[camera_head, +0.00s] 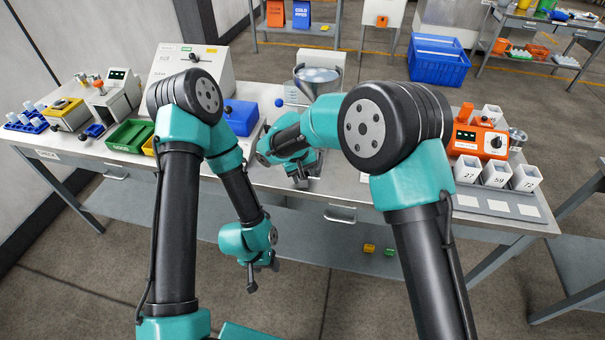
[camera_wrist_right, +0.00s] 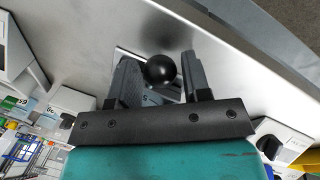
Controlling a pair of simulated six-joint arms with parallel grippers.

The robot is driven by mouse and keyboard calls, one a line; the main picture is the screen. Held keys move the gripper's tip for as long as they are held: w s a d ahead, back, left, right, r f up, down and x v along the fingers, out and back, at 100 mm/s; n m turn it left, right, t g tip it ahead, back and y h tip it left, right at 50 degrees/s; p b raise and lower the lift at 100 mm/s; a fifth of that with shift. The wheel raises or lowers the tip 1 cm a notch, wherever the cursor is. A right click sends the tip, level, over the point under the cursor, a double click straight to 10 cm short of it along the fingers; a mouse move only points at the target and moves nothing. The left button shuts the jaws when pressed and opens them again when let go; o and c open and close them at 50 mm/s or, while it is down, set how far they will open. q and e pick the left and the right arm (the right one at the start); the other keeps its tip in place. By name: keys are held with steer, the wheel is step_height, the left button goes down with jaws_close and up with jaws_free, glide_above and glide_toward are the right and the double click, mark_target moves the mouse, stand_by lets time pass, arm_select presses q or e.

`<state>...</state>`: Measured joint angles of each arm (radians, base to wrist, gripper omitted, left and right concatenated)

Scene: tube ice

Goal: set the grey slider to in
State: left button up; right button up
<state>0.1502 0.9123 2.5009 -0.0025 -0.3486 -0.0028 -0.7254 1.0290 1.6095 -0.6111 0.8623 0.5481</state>
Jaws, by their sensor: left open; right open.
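In the right wrist view a round black knob (camera_wrist_right: 160,70) stands between the two fingers of my right gripper (camera_wrist_right: 160,82). A pale plate with dark marks lies under it; I take this to be the grey slider, but its track and end labels are mostly hidden. The fingers are apart, and I cannot tell whether either touches the knob. In the head view my right gripper (camera_head: 303,174) is low over the front middle of the table, and the slider is hidden there by my arm. My left gripper (camera_head: 263,276) hangs open and empty in front of the table edge.
The steel table (camera_head: 350,190) has a blue box (camera_head: 241,117), a green tray (camera_head: 130,135) and a metal funnel (camera_head: 318,80) behind or left of my right gripper. An orange device (camera_head: 480,139) and numbered white cups (camera_head: 496,173) stand at the right.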

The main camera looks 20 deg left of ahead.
steer(key=shift+c, duration=0.2)
jaws_close()
steer(key=shift+w, duration=0.1)
